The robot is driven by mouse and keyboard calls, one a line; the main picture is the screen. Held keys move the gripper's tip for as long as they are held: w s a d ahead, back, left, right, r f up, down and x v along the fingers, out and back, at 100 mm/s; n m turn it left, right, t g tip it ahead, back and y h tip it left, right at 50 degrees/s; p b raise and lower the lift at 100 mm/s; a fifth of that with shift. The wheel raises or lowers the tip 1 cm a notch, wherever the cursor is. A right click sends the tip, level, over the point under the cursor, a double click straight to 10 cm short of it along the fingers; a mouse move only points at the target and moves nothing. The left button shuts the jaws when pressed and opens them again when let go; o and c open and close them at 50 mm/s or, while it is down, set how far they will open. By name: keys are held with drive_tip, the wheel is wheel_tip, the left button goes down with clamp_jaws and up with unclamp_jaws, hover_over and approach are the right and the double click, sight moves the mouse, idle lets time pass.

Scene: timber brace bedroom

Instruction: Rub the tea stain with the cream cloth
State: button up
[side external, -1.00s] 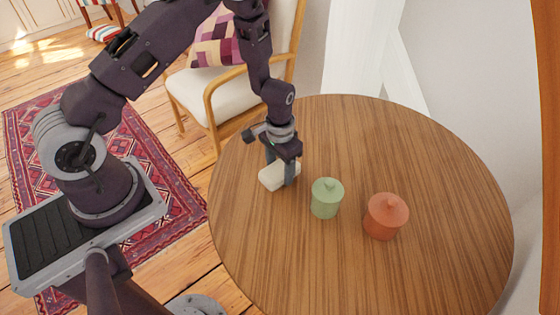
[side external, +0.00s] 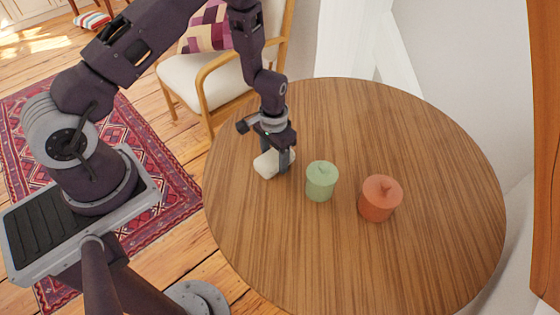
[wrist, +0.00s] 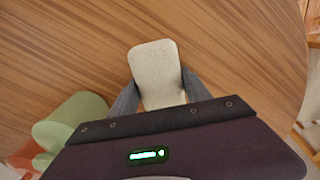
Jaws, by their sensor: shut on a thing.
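The cream cloth (side external: 268,164) is a thick, pale pad with rounded corners. My gripper (side external: 277,160) is shut on it, at or just above the left part of the round wooden table (side external: 420,255). In the wrist view the cloth (wrist: 154,62) sits between the two grey fingers of my gripper (wrist: 157,92), its far end sticking out past them. I cannot make out a tea stain in either view; any mark under the cloth or gripper is hidden. I cannot tell whether the cloth touches the wood.
A chair with a cream seat (side external: 205,80) is behind the table. The table's front and right side are clear.

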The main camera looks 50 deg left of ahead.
drive_tip(key=shift+r, duration=4.1)
drive_tip(key=shift+f, duration=0.25)
drive_tip(key=shift+s+f, duration=0.1)
drive_tip(key=shift+f, duration=3.5)
drive_tip(key=shift+d+f, duration=0.15)
drive_tip(key=shift+f, duration=0.05)
drive_tip(key=shift+d, duration=0.4)
drive_tip(key=shift+c, duration=0.7)
drive_tip(key=shift+d+f, duration=0.2)
drive_tip(key=shift+d, duration=0.2)
drive_tip(key=shift+d+r, duration=0.1)
drive_tip(key=shift+d, duration=0.9)
drive_tip(key=shift+a, duration=1.95)
drive_tip(key=shift+r, duration=4)
